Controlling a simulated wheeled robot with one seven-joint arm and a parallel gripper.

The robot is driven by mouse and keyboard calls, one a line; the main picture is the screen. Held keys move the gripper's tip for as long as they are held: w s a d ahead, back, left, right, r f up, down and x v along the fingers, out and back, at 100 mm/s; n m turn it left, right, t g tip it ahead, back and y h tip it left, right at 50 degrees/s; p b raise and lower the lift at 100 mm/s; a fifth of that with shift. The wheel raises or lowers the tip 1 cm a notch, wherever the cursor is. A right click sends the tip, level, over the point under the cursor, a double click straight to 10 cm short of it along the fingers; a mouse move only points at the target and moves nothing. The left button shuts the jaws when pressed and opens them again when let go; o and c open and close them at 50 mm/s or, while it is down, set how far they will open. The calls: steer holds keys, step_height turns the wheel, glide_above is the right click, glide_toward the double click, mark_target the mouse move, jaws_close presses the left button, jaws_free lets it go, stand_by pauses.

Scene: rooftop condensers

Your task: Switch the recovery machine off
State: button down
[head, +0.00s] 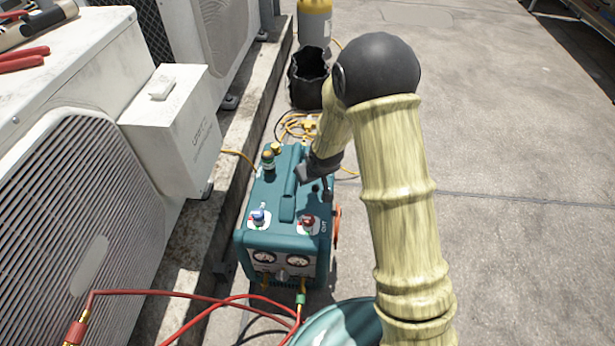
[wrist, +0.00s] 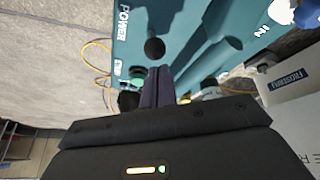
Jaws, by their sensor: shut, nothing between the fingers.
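The teal recovery machine (head: 262,205) stands on the roof floor, with two gauges on its front and a blue and a red valve knob on top. In the wrist view its top panel (wrist: 185,25) carries the word POWER and a round black knob or switch tip (wrist: 154,48). A small label near it is too small to read. My gripper (head: 326,192) is over the machine's right side, pointing down. In the wrist view my gripper (wrist: 158,70) is shut and empty, its tips just below the black tip in the picture. Whether they touch, I cannot tell.
White condenser units (head: 60,200) stand along the left. Red hoses (head: 200,297) cross in front of the machine. A black bin (head: 307,80) and a grey-yellow cylinder (head: 314,25) stand behind it. The floor on the right is clear.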

steer(key=shift+r, duration=0.1)
steer(key=shift+r+p, duration=0.75)
steer(key=shift+p, duration=0.1)
step_height(320, 180, up, 2)
steer(key=w+a+p, duration=0.2)
steer(key=w+p, duration=0.1)
steer(key=s+d+r+p, duration=0.1)
steer(key=s+r+p, duration=0.2)
steer(key=s+r, duration=0.3)
steer(key=shift+s+p, duration=0.35)
steer(key=shift+s, duration=0.6)
